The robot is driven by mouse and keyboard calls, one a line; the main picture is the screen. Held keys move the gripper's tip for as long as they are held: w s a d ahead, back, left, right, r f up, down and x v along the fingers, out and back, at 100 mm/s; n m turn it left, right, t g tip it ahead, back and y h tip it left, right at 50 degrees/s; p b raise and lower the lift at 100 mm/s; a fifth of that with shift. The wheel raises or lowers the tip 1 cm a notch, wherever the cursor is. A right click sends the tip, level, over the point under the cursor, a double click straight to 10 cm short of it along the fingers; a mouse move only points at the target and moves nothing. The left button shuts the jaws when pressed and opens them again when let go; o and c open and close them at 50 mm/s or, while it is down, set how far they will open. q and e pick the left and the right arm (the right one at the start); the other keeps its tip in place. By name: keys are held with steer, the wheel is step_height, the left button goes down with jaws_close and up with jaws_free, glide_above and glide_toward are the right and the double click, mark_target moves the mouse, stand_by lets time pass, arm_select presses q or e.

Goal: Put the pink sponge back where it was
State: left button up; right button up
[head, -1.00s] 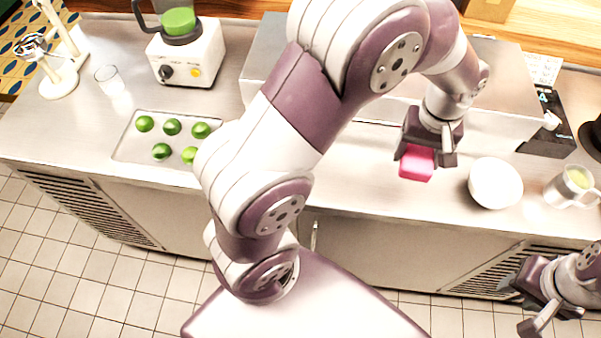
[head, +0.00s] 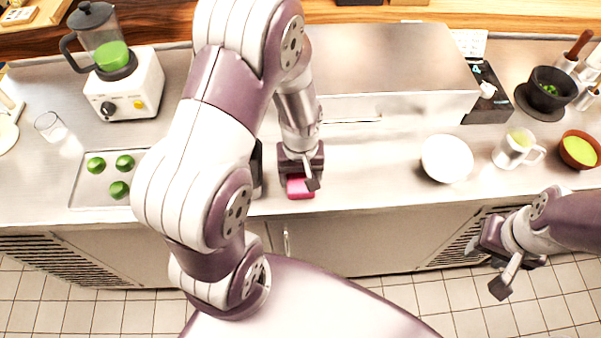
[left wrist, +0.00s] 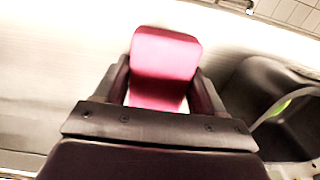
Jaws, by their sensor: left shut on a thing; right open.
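The pink sponge (head: 300,189) is held in my left gripper (head: 301,180), near the front edge of the steel counter in the head view. In the left wrist view the sponge (left wrist: 164,68) sits between the two fingers of the left gripper (left wrist: 163,92). I cannot tell whether the sponge touches the counter. My right gripper (head: 504,265) is open and empty, in front of the counter at the lower right.
The steel counter (head: 375,190) is clear between the sponge and the white bowl (head: 446,158). A steel box (head: 390,75) stands behind. A mug (head: 515,148) is at right. A tray (head: 85,200) with limes and a blender (head: 120,75) are at left.

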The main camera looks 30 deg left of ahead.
mark_target(300, 175)
arm_select(q)
steer(key=shift+a, duration=0.15)
steer(key=shift+f, duration=0.1)
steer(key=shift+f, duration=0.1)
steer(key=o, duration=1)
step_height(300, 175, up, 12)
steer(key=s+d+m, duration=0.1)
steer(key=m, duration=0.1)
steer(key=s+m+t, duration=0.1)
steer(key=s+m, duration=0.1)
steer(key=s+d+f+m, duration=0.1)
steer(key=m, duration=0.1)
steer(key=shift+s+d+f, duration=0.1)
steer(key=shift+s+d, duration=0.05)
steer(key=shift+d, duration=0.15)
